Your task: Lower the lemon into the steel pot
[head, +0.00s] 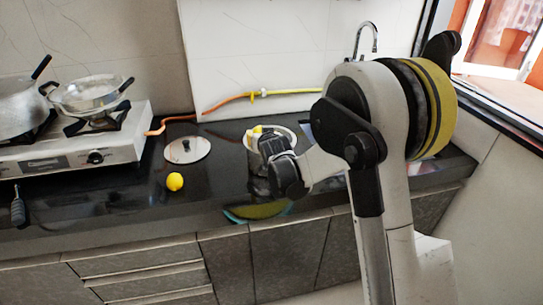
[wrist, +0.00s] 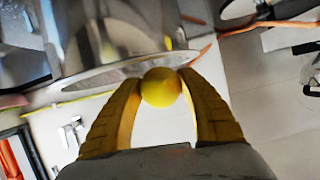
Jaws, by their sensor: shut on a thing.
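My gripper (wrist: 160,95) has yellow fingers shut on a lemon (wrist: 161,87) in the wrist view. The lemon sits between the fingertips, in front of the shiny rim of the steel pot (wrist: 115,73); I cannot tell whether it touches the rim. In the head view the steel pot (head: 291,135) stands on the dark counter, partly hidden by my wrist. My gripper (head: 257,132) is at the pot's upper left there, and the held lemon is hard to separate from the yellow fingers.
Another lemon (head: 175,182) lies on the counter (head: 125,190), left of the pot. A round lid (head: 187,150) lies behind it. A stove (head: 75,145) at the left carries a covered pot (head: 20,106) and a pan (head: 90,94). A faucet (head: 367,40) stands behind my arm.

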